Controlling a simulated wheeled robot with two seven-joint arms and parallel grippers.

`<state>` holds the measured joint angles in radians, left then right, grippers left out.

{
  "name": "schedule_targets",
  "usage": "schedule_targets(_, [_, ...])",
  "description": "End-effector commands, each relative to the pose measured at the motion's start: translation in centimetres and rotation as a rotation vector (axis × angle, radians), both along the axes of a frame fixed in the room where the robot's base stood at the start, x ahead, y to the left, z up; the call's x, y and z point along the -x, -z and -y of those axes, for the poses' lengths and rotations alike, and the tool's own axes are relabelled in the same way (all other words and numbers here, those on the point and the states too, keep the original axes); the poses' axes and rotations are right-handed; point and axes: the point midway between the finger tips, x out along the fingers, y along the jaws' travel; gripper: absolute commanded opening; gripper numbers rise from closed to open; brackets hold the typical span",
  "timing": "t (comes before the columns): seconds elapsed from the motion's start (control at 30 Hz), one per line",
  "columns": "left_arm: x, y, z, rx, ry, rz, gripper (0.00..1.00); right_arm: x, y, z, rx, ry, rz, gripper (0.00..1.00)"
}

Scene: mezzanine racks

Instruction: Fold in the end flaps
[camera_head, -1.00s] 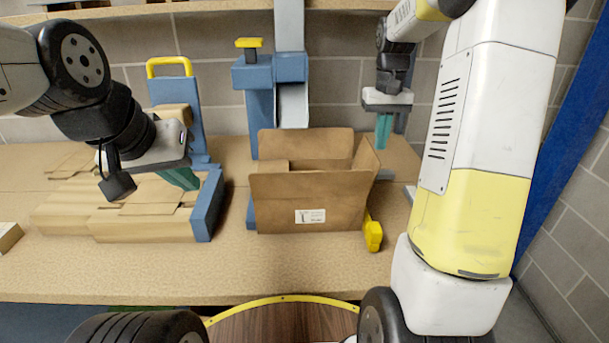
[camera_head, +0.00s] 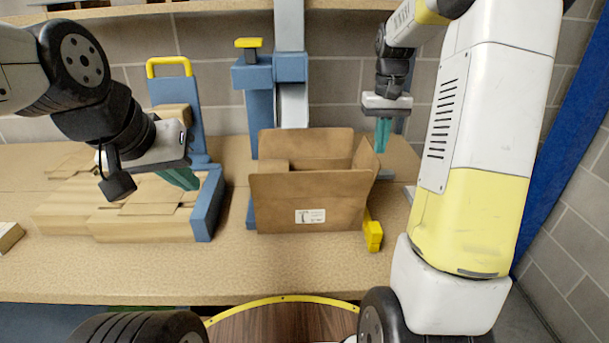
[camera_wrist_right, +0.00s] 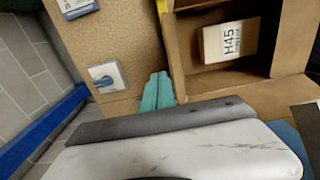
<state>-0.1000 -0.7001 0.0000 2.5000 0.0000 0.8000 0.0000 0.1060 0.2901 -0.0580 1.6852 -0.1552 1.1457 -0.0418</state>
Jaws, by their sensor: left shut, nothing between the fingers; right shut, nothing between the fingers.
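An open cardboard carton (camera_head: 278,205) stands on the bench with its long front and back flaps (camera_head: 305,146) upright. Its right end flap (camera_head: 366,158) also stands up. A brown piece shows at the left end inside; I cannot tell whether it is a flap or contents. My right gripper (camera_head: 383,148) is shut and empty, pointing down just outside the right end. The right wrist view shows its teal fingers (camera_wrist_right: 158,92) beside the carton wall, and an item labelled H45 (camera_wrist_right: 229,41) inside. My left gripper (camera_head: 182,178) is shut and empty, left of the carton above flat cardboard.
Flat cardboard sheets (camera_head: 140,222) lie at the left against a blue stop (camera_head: 208,205). A blue post fixture (camera_head: 260,100) stands behind the carton. A yellow object (camera_head: 373,236) lies by its front right corner. The bench front is clear.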

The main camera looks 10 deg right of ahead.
Motion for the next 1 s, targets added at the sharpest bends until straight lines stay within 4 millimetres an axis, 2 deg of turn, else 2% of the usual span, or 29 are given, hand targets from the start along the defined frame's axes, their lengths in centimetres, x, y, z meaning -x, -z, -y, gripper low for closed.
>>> schedule_targets(0.47, [0.0, 0.0, 0.0, 0.000, 0.000, 0.000, 0.00, 0.0, 2.3, 0.0, 0.000, 0.000, -0.001, 0.00])
schedule_targets(0.8, [0.0, 0.0, 0.0, 0.000, 0.000, 0.000, 0.00, 0.0, 2.4, 0.0, 0.000, 0.000, 0.000, 0.00])
schedule_targets(1.0, [0.0, 0.0, 0.0, 0.000, 0.000, 0.000, 0.00, -0.1, 2.4, -1.0, 0.000, -0.001, 0.000, 0.00])
